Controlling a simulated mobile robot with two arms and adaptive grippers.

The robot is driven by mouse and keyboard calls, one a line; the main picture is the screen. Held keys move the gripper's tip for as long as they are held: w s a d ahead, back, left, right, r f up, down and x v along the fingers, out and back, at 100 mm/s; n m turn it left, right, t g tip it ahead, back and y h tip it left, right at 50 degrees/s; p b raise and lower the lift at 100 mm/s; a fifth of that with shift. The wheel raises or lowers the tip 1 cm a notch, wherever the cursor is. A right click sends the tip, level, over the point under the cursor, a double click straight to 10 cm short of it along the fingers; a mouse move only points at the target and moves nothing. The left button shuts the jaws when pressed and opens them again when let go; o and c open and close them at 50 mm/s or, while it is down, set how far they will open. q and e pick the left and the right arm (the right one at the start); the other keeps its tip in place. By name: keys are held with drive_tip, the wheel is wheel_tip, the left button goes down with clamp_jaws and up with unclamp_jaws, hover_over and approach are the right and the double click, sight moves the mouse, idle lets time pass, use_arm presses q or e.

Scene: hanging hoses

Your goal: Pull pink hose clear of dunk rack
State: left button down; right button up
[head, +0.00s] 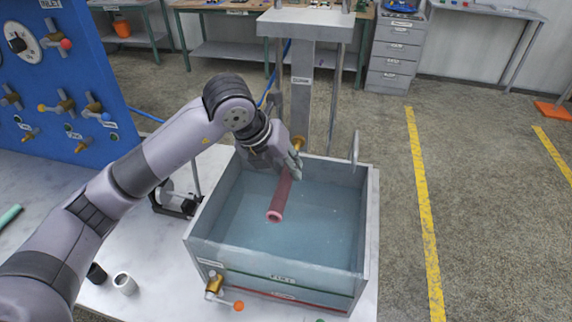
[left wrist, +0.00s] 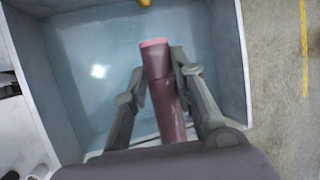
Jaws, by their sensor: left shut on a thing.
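The pink hose (head: 278,205) is a short tube over the water tank (head: 368,215), its open end pointing toward the front. My left gripper (head: 290,168) is shut on the hose near its back part, over the tank's rear. In the left wrist view the hose (left wrist: 168,108) lies between the two fingers (left wrist: 159,70). I cannot tell how far the hose dips into the water. A grey post (head: 302,105) with a label, seemingly the dunk rack, stands behind the tank. A brass fitting (head: 298,142) shows just behind my gripper. My right gripper is not in view.
A blue panel (head: 75,120) with valves stands at the left. A brass valve with an orange knob (head: 238,305) is on the tank's front. A white cup (head: 124,283) stands on the bench at the front left.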

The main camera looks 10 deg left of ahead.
sight(282, 178)
use_arm(q)
drive_tip(key=shift+s+r+p, duration=0.65)
drive_tip(key=shift+s+r, duration=0.85)
drive_tip(key=shift+s, duration=0.05)
